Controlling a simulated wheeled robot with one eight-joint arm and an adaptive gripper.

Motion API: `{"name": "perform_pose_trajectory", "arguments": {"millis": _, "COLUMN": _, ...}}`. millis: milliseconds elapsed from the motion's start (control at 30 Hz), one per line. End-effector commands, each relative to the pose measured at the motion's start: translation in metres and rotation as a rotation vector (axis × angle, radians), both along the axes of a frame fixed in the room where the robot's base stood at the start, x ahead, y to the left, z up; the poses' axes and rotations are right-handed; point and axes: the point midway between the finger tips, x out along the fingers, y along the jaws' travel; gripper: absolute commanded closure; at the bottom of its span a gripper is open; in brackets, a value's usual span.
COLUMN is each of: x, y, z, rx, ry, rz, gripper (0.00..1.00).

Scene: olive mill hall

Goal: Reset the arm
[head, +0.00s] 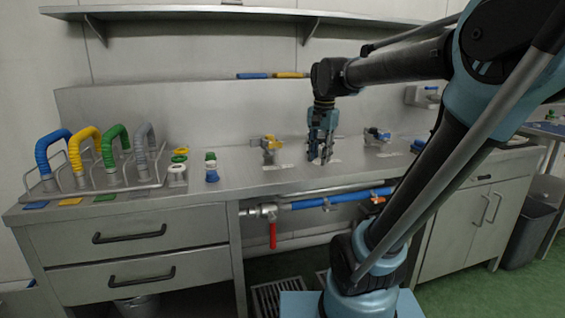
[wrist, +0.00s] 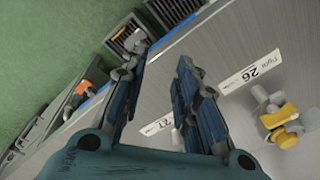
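My gripper (head: 322,148) points down over the steel counter (head: 235,190), right of the middle in the head view. In the wrist view my gripper (wrist: 160,62) has its two blue fingers spread apart, with only bare counter and part of a white label between them. It holds nothing. In the head view the fingertips are close to the counter by a white label; I cannot tell whether they touch it. A grey fitting with a yellow part (head: 271,148) stands just left of my gripper, and it also shows in the wrist view (wrist: 283,122).
A wire rack (head: 112,187) with blue, yellow, green and grey hoses stands at the left. Small coloured caps (head: 211,168) stand beside it. A shelf (head: 235,14) runs above; a blue pipe (head: 330,200) runs below the counter edge.

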Motion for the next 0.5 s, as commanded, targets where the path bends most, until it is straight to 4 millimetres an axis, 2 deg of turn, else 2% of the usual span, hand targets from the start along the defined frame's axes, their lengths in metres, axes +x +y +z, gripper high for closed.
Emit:
{"name": "perform_pose_trajectory", "arguments": {"millis": 33, "x": -0.014, "y": -0.008, "z": -0.013, "rx": -0.005, "ry": -0.007, "rz": 0.039, "gripper": 0.72}}
{"name": "perform_pose_trajectory", "arguments": {"millis": 200, "x": -0.055, "y": -0.031, "z": -0.056, "rx": -0.026, "ry": -0.035, "rz": 0.198, "gripper": 0.72}}
{"name": "perform_pose_trajectory", "arguments": {"millis": 500, "x": -0.122, "y": -0.059, "z": -0.141, "rx": -0.077, "ry": -0.078, "rz": 0.473, "gripper": 0.72}}
